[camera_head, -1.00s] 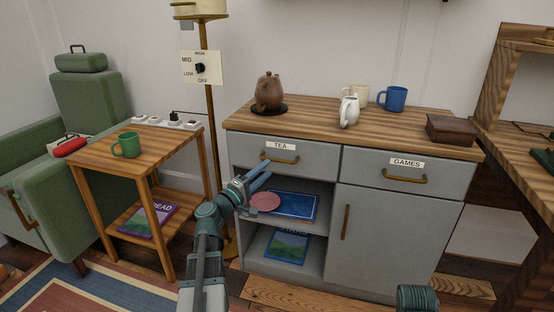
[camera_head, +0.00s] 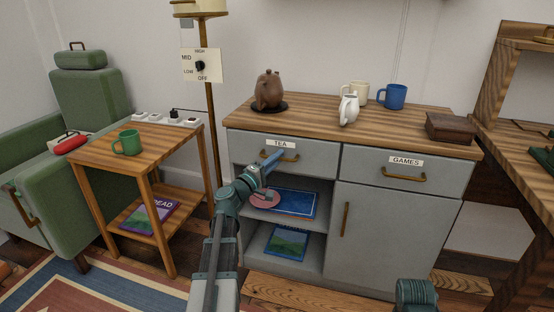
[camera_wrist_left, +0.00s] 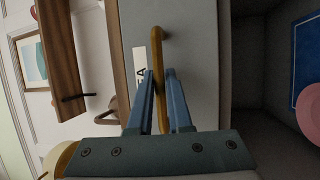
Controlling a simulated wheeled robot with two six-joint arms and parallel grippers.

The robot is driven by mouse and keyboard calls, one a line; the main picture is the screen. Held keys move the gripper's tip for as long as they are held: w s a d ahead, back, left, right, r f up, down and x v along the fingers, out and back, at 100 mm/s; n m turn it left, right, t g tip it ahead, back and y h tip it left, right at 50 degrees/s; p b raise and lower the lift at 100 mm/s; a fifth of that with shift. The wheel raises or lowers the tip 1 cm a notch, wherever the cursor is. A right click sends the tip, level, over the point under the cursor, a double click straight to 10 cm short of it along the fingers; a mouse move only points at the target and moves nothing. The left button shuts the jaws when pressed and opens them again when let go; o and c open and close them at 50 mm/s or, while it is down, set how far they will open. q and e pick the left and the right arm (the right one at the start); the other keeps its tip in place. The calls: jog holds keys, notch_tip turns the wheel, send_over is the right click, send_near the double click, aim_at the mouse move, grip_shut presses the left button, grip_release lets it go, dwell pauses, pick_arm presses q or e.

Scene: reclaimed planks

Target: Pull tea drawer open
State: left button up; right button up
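The tea drawer (camera_head: 322,159) is the grey upper left drawer of the cabinet, under a TEA label (camera_head: 281,144). Its front looks flush with the cabinet. Its brass bar handle (camera_head: 293,159) is partly hidden behind my left gripper (camera_head: 275,160) in the head view. In the left wrist view, the handle (camera_wrist_left: 160,45) runs between the two blue fingers of my left gripper (camera_wrist_left: 160,75). The fingers are close on both sides of it and appear shut on it. My right gripper is not in view.
The open shelf below holds a pink plate (camera_head: 264,200) and a blue book (camera_head: 299,204). A teapot (camera_head: 268,90), a white jug (camera_head: 348,108) and mugs stand on the cabinet top (camera_head: 310,118). A side table (camera_head: 172,146) stands left of my arm.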

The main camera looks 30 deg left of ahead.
pick_arm(q)
grip_shut()
jog(key=shift+s, duration=0.15)
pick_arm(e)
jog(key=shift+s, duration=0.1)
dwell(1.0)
